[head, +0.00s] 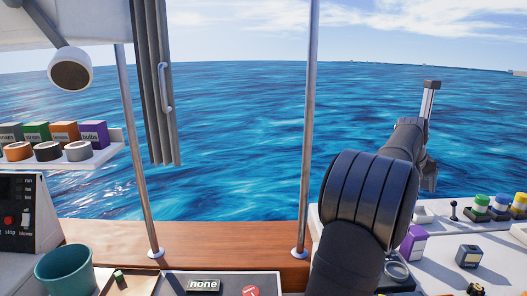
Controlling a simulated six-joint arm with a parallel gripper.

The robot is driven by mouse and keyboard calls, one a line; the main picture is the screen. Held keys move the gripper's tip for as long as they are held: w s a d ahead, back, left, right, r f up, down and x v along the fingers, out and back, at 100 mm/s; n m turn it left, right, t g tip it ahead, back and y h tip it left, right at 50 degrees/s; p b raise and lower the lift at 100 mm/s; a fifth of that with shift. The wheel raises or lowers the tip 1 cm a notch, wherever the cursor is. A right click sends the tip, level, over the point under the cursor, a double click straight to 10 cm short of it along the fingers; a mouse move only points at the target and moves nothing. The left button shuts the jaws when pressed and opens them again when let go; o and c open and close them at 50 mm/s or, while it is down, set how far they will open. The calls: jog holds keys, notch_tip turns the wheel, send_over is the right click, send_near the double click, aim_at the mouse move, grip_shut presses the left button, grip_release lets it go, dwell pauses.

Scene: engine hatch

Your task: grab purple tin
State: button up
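Two purple things show in the head view. One is a purple box-like container (412,243) with a pale lower part, on the white counter at right, partly hidden behind my arm. The other is a purple box marked "bulbs" (94,133) at the right end of the left shelf. I cannot tell for sure which is the tin. My arm rises from the bottom centre-right and reaches away over the counter. The far end of my arm, with my gripper (428,180), is small and partly hidden by its own links; its fingers cannot be made out. Nothing held can be seen.
The left shelf (72,164) holds several coloured boxes and tape rolls. A teal bucket (66,272) stands at lower left. Metal posts (307,130) rise from the wooden sill (200,250).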

jog(key=shift+c, duration=0.7)
jog(key=m+g, duration=0.2)
jog(key=m, duration=1.5)
send_near(415, 230)
jog(key=shift+y, duration=0.3)
jog(key=x, duration=0.8)
jog(key=shift+w+d+r, duration=0.1)
jog(key=shift+d, duration=0.2)
jog(key=shift+s+x, duration=0.15)
jog(key=shift+x, duration=1.2)
jog(key=shift+s+x, duration=0.15)
jog(key=shift+x, duration=1.2)
jog(key=c, duration=1.2)
jog(key=shift+r, duration=0.1)
jog(key=shift+c, duration=0.4)
